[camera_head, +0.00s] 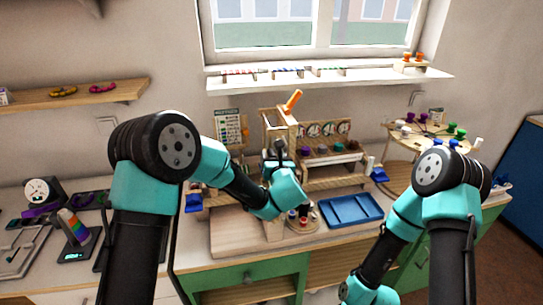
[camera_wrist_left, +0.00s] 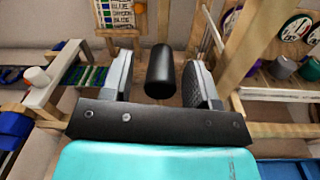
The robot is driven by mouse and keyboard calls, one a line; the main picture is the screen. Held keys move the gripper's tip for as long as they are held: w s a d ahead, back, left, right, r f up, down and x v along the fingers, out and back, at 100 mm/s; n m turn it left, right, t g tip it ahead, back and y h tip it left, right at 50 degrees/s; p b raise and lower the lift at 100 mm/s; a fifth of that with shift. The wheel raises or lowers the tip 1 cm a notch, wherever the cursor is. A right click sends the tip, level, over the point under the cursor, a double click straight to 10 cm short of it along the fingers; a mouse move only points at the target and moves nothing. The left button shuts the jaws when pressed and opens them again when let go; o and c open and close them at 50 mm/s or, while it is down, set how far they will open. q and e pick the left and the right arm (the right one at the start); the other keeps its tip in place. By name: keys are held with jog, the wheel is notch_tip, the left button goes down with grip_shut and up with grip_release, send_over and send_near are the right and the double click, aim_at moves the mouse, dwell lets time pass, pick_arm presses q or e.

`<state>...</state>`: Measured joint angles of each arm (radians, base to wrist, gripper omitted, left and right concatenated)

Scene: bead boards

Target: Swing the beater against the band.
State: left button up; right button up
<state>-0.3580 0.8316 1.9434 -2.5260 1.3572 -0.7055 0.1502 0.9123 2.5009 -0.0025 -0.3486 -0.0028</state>
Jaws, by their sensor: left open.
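My left gripper (camera_head: 275,158) is over the middle of the bench, in front of a wooden frame (camera_head: 271,116). In the left wrist view the left gripper (camera_wrist_left: 160,78) is open, its two fingers standing to either side of a black cylindrical grip (camera_wrist_left: 160,68), which looks like the beater's handle. Gaps show on both sides of the grip, so the fingers do not appear to close on it. The rest of the beater and the band cannot be made out clearly behind my wrist. My right arm is at the lower right, with its gripper out of view.
A blue tray (camera_head: 352,221) lies right of the gripper. A wooden rack with spools (camera_head: 322,150) and a round peg table (camera_head: 408,153) stand further right. An orange handle (camera_head: 292,100) sticks up from the frame.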

pick_arm(q)
jog(key=shift+w+a, duration=0.15)
jog(key=shift+w, duration=0.55)
jog(key=shift+c, duration=0.5)
grip_shut()
